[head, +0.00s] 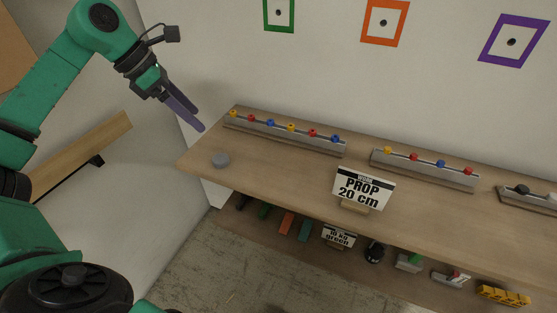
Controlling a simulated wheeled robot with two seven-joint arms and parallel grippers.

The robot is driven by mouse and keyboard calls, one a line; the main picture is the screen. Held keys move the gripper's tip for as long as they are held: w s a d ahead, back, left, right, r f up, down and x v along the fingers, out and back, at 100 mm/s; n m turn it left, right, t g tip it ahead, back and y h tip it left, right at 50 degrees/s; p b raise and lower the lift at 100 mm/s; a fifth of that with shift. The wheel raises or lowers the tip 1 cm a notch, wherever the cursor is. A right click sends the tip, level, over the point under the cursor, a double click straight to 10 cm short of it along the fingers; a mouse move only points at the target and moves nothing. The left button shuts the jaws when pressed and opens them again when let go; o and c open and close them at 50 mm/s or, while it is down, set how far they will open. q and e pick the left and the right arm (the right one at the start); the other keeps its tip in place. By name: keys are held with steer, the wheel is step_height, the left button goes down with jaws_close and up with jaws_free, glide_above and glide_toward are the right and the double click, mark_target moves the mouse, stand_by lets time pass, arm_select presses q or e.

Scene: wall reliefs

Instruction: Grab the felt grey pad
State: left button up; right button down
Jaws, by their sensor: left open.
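My right gripper is not in view.
Grey rails with coloured knobs (285,134) (425,170) run along the back of the tabletop. A sign reading "PROP 20 cm" (363,190) stands at the front edge. Several items sit on a lower shelf. Coloured square frames (385,22) hang on the wall. The tabletop around the pad is clear.

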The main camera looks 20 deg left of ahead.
arm_select(q)
steer(key=s+y, duration=0.1)
steer(key=b, duration=0.1)
glide_toward(219, 159)
steer(key=shift+w+f, duration=0.35)
steer(key=shift+f, duration=0.25)
steer(key=shift+w+f, duration=0.35)
steer(key=shift+f, duration=0.25)
steer(key=x, duration=0.3)
steer(key=p+x, duration=0.1)
steer(key=x, duration=0.1)
steer(key=shift+s+d, duration=0.25)
steer(key=shift+d, duration=0.05)
steer(key=shift+w+f, duration=0.15)
steer(key=shift+f, duration=0.1)
jaws_close()
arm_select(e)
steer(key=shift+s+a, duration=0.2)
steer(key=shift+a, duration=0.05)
